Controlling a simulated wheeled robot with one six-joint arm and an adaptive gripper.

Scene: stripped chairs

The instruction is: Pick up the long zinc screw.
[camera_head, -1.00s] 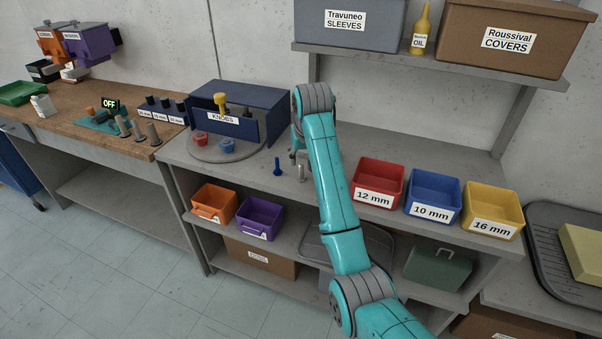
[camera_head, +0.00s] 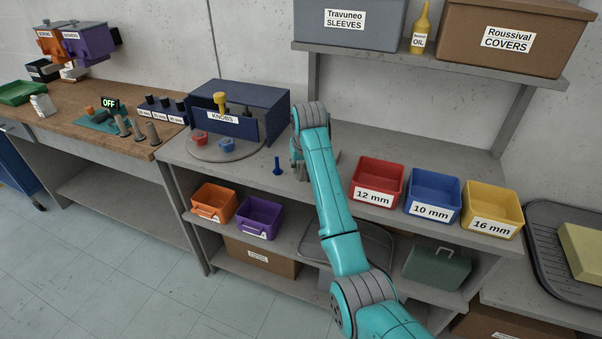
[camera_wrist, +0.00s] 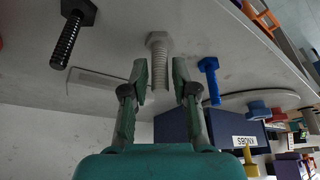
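A light grey, zinc-coloured screw (camera_wrist: 158,46) with a hex head stands head-down on the grey shelf top in the wrist view. Its threaded shaft points towards my gripper. My gripper (camera_wrist: 160,78) is open, with one fingertip on each side of the shaft's end and a gap showing on both sides. In the head view the screw (camera_head: 302,173) is mostly hidden by my gripper (camera_head: 299,158), which is above it. A blue screw (camera_head: 278,166) stands to the left; it also shows in the wrist view (camera_wrist: 210,79). A black screw (camera_wrist: 71,34) is on the other side.
A blue KNOBS box (camera_head: 254,111) and a round grey plate (camera_head: 212,154) with red and blue knobs are to the left. Red (camera_head: 376,184), blue (camera_head: 433,197) and yellow (camera_head: 492,211) bins line the right. An upper shelf (camera_head: 430,66) overhangs the back.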

